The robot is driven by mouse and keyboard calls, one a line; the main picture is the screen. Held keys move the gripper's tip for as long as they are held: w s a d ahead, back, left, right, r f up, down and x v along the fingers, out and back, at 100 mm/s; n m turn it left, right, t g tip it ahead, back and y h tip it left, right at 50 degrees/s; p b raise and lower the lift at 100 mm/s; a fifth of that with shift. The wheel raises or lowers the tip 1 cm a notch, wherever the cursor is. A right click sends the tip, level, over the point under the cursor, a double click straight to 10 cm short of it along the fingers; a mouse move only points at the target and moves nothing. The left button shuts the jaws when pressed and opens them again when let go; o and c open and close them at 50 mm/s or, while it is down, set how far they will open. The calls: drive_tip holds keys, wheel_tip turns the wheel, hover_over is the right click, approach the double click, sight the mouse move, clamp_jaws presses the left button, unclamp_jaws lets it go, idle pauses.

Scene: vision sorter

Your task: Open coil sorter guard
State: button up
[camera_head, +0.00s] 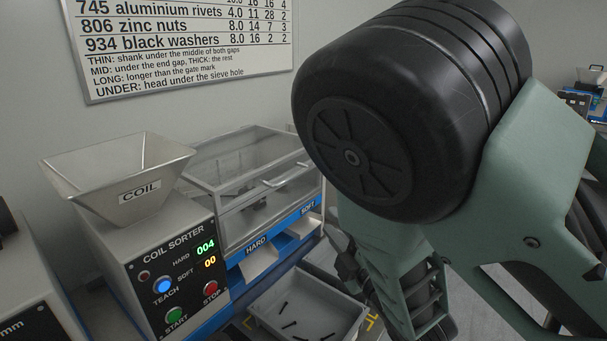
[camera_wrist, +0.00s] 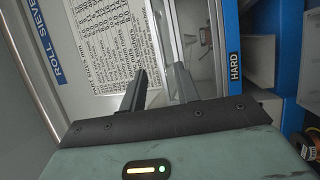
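The coil sorter (camera_head: 170,262) stands at the left in the head view, with a hopper marked COIL and a panel reading HARD 004 and SOFT 00. Its clear guard (camera_head: 240,212) is a framed see-through box over the sorting section and looks shut. A pale bar handle (camera_head: 292,174) is on its upper front. My arm hides the area right of the guard, and I cannot make out my fingertips there. In the wrist view my gripper (camera_wrist: 160,82) is open, nothing between its fingers. The guard's pale frame and clear panel (camera_wrist: 200,45) show beyond the right finger.
A tray (camera_head: 262,311) with several dark pieces sits below the HARD and SOFT chutes. A sign (camera_head: 185,40) hangs on the wall behind. Another machine (camera_head: 30,300) is at the far left. A ROLL SIEVE label (camera_wrist: 58,55) shows in the wrist view.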

sight(294, 176)
drive_tip(key=p+x, duration=0.3)
drive_tip(key=x, duration=1.4)
drive_tip(key=shift+r+p, duration=0.15)
drive_tip(key=shift+p, duration=0.25)
clamp_jaws()
